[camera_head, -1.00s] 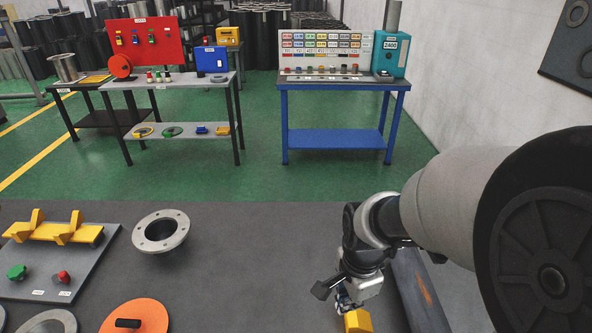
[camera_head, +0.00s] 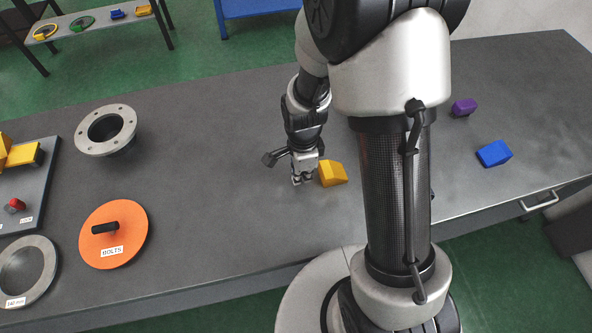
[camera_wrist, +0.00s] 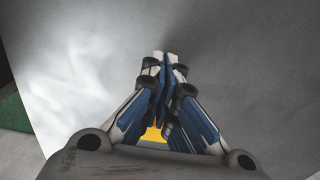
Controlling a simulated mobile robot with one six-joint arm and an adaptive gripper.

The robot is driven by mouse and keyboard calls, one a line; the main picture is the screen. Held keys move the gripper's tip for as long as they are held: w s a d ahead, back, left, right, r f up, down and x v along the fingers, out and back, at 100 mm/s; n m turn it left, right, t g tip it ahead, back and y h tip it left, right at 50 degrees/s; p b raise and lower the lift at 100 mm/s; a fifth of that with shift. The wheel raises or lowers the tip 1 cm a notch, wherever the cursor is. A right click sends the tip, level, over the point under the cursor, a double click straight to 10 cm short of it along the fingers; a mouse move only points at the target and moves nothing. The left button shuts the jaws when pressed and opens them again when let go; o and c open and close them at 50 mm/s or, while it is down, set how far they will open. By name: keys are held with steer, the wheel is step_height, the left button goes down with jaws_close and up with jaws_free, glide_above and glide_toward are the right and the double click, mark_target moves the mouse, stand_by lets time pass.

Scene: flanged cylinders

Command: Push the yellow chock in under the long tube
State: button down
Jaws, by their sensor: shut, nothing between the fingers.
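The yellow chock (camera_head: 333,173) lies on the grey table, just right of my gripper (camera_head: 302,178) in the head view. My gripper is shut and empty, pointing down close to the table top. Whether its fingers touch the chock I cannot tell. In the wrist view the closed fingers (camera_wrist: 164,58) meet, and a small yellow patch of the chock (camera_wrist: 153,134) shows between the finger links. I cannot make out the long tube in the current views; my arm covers the table right of the chock.
A flanged cylinder (camera_head: 107,130), an orange lid (camera_head: 113,235) and a grey ring (camera_head: 25,270) lie on the left. A blue block (camera_head: 493,153) and a purple block (camera_head: 463,107) lie on the right. The table between the orange lid and my gripper is clear.

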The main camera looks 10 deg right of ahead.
mark_target(334, 172)
steer(key=shift+d+r, duration=0.15)
steer(key=shift+d, duration=1.1)
steer(key=d, duration=1)
steer(key=shift+d, duration=0.4)
steer(key=shift+a, duration=0.1)
